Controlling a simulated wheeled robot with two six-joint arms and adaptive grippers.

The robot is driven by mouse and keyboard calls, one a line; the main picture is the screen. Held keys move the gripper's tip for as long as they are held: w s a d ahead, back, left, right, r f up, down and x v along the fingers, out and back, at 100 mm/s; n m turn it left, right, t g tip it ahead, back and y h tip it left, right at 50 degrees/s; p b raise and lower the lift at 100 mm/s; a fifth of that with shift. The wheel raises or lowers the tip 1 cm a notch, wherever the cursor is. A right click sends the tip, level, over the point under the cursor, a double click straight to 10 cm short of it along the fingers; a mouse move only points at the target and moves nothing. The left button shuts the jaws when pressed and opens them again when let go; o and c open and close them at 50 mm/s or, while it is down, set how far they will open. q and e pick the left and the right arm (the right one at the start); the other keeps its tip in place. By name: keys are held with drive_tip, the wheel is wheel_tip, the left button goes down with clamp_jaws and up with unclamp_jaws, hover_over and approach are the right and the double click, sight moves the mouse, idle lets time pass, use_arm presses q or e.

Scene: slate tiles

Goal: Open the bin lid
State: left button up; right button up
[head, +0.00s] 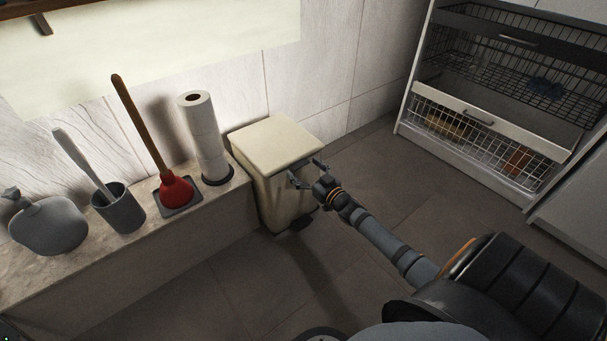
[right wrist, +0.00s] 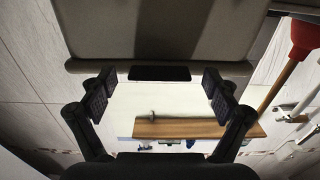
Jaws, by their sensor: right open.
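The bin is cream coloured and stands on the floor against the wall. Its flat lid (head: 275,143) is down, and the bin body (head: 278,200) has a dark pedal (head: 300,223) low at the front. My right gripper (head: 306,173) is open and empty at the bin's front, near the lid's front edge. In the right wrist view, the open fingers (right wrist: 159,82) stand on both sides of a dark tab (right wrist: 160,73) at the lid's edge. I cannot tell whether they touch the bin. My left gripper is not in view.
A stone ledge (head: 215,218) left of the bin holds a toilet paper stack (head: 204,140), a red plunger (head: 176,190), a brush in a grey cup (head: 119,210) and a grey bottle (head: 48,226). A wire-basket cabinet (head: 480,150) stands at right. The floor between is clear.

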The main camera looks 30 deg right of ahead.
drive_tip(key=shift+w, duration=0.15)
drive_tip(key=shift+c, duration=0.4)
drive_tip(key=c, duration=1.6)
drive_tip(key=shift+r, duration=0.1)
